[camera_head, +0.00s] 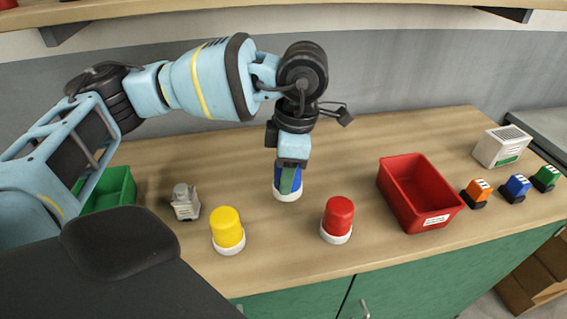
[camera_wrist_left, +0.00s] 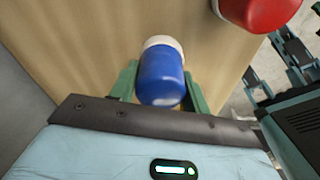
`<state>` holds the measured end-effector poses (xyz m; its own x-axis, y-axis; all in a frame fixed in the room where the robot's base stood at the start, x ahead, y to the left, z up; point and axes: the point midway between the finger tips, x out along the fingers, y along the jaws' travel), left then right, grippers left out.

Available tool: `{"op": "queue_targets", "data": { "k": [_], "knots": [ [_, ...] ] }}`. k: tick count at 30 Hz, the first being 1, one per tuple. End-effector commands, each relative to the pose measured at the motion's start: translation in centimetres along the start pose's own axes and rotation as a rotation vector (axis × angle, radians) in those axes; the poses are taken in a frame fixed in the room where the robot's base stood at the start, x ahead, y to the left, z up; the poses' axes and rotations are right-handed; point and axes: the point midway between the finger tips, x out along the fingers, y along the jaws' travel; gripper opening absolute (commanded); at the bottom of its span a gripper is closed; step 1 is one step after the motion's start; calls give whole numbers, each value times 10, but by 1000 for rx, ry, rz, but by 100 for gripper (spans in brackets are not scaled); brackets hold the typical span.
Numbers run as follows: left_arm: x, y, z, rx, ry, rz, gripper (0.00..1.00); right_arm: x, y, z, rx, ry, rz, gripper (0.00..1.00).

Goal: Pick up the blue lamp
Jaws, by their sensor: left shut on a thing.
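The blue lamp (camera_head: 281,179) has a blue cap on a white base and stands upright on the wooden worktop, between and behind the yellow and red lamps. My left gripper (camera_head: 288,175) comes down over it from above, its fingers shut on the cap. In the left wrist view the blue lamp (camera_wrist_left: 162,75) sits between the two green fingers of my left gripper (camera_wrist_left: 160,85). The arm hides part of the lamp in the head view.
A yellow lamp (camera_head: 228,228) and a red lamp (camera_head: 338,216) stand nearer the front edge. A red bin (camera_head: 440,215) is to the right, a green bin (camera_head: 128,187) to the left. A small grey device (camera_head: 186,205) stands left; several coloured blocks (camera_head: 476,190) sit far right.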

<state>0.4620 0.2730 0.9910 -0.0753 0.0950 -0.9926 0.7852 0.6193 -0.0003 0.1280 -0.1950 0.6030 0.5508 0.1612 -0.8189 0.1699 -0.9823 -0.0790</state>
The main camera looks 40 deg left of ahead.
Motion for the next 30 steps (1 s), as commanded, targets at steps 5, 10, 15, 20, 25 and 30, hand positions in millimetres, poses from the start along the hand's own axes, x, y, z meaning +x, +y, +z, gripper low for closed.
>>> {"op": "queue_targets", "data": {
  "k": [5, 10, 15, 20, 25, 30],
  "knots": [
    [0, -48, 10, 11, -1, 0, 22, 3, 0, 5, 1, -7, -1, 0],
    [-1, -91, 19, 9, -2, 0, 22, 5, 0, 5, 2, -6, -1, 0],
    [-2, -120, 24, 6, -2, 0, 22, 6, 0, 4, 1, -2, -1, 0],
    [-3, -136, 27, 2, -1, 0, 22, 7, 1, 4, 1, -3, -1, 0],
    [-3, -142, 28, 1, -1, 0, 22, 7, 1, 5, 0, -3, -2, 0],
    [-4, -142, 28, 0, -1, 0, 22, 8, 1, 6, 0, -5, -1, 0]
  ]
}}
